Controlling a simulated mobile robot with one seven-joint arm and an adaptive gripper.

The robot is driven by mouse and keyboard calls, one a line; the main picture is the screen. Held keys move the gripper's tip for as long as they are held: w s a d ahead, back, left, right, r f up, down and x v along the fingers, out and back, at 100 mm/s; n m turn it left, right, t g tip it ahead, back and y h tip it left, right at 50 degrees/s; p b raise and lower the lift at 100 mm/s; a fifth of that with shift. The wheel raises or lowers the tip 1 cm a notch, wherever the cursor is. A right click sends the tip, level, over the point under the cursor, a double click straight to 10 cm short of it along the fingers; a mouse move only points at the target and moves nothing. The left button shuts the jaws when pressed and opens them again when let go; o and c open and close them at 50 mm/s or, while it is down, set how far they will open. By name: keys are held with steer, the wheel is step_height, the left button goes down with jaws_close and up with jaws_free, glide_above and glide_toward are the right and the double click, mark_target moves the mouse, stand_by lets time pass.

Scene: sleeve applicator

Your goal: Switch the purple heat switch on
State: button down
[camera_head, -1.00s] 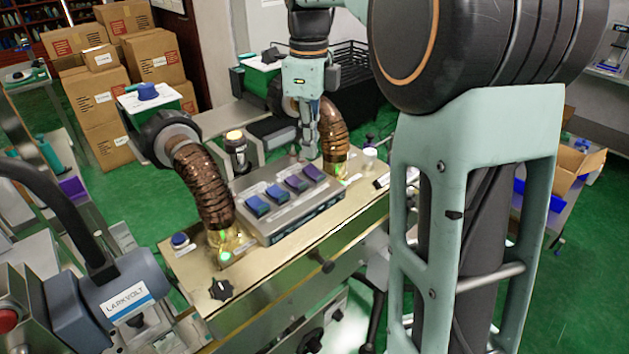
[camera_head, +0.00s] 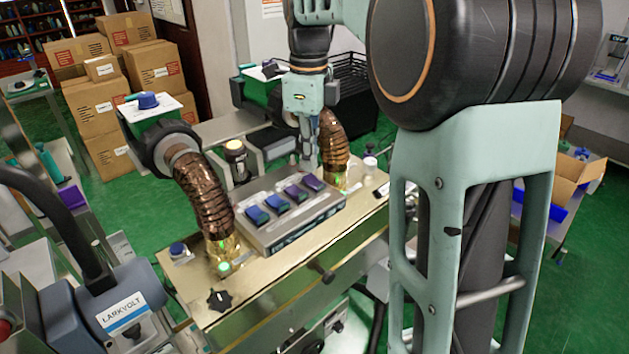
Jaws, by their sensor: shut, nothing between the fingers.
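A grey switch box (camera_head: 285,232) stands on the brass-coloured machine top, with a slanted row of rocker switches on it. The purple switch (camera_head: 296,192) appears to be the third from the left. Blue switches sit on both sides of it, the near-left one (camera_head: 257,215) looking tealish. I cannot tell from the rockers' tilt which are on. My gripper (camera_head: 308,166) points down, shut and empty, just behind the right end of the row, close to the far-right switch (camera_head: 313,182). Whether it touches the box is too small to tell.
Two ribbed copper hoses (camera_head: 204,193) and (camera_head: 334,142) rise from the machine top on either side of the box. A black knob (camera_head: 219,299) and a blue button (camera_head: 178,250) lie at the front left. A round amber-topped post (camera_head: 235,160) stands behind the box.

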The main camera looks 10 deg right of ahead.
mark_target(310, 177)
steer(key=shift+f+b, duration=0.7)
steer(key=shift+f, duration=0.45)
stand_by(0.9)
steer(key=shift+r, duration=0.15)
step_height(310, 177, up, 7)
steer(key=p, duration=0.6)
steer(key=shift+p, duration=0.4)
